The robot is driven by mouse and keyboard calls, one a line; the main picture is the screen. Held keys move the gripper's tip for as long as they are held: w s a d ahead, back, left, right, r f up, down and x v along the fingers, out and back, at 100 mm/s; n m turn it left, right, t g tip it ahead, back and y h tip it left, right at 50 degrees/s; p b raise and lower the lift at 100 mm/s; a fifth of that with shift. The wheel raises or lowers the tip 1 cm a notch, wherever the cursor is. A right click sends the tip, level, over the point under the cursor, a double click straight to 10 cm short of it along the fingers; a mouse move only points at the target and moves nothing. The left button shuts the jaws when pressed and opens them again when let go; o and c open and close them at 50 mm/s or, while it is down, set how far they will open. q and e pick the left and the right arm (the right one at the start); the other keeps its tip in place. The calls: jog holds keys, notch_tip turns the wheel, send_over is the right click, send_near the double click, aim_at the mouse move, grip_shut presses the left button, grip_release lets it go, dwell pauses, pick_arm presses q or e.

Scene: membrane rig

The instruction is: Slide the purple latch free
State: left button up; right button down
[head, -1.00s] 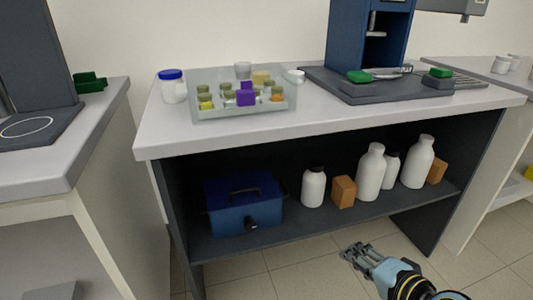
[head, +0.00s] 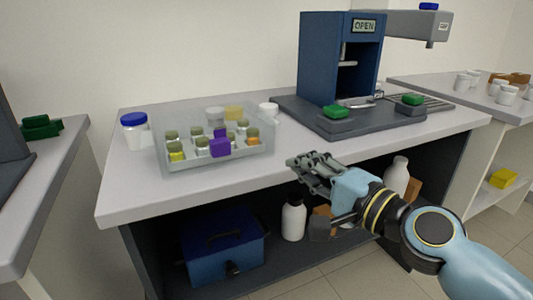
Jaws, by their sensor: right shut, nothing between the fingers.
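The purple latch (head: 220,147) sits at the front of a clear tray (head: 172,167) on the bench, with a smaller purple part just behind it. Several small vials with olive caps stand in the tray around it; some vials have yellow or orange parts. My right gripper (head: 298,165) is shut and empty, to the right of the tray near the bench's front edge, apart from the latch. My left gripper is not in view.
A blue-lidded jar (head: 134,134) stands left of the tray. A blue press (head: 340,60) reading OPEN stands on a dark base with green pads (head: 333,111). Under the bench are a blue box (head: 222,250) and white bottles (head: 293,219). The bench front is bare.

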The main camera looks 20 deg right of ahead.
aim_at(238, 144)
jog(key=p+x, duration=0.1)
jog(key=x, duration=0.9)
jog(key=a, duration=0.3)
jog(key=shift+s+a+p, duration=0.15)
jog(key=shift+s+p, duration=0.1)
jog(key=shift+p, duration=0.1)
jog(key=shift+a, duration=0.3)
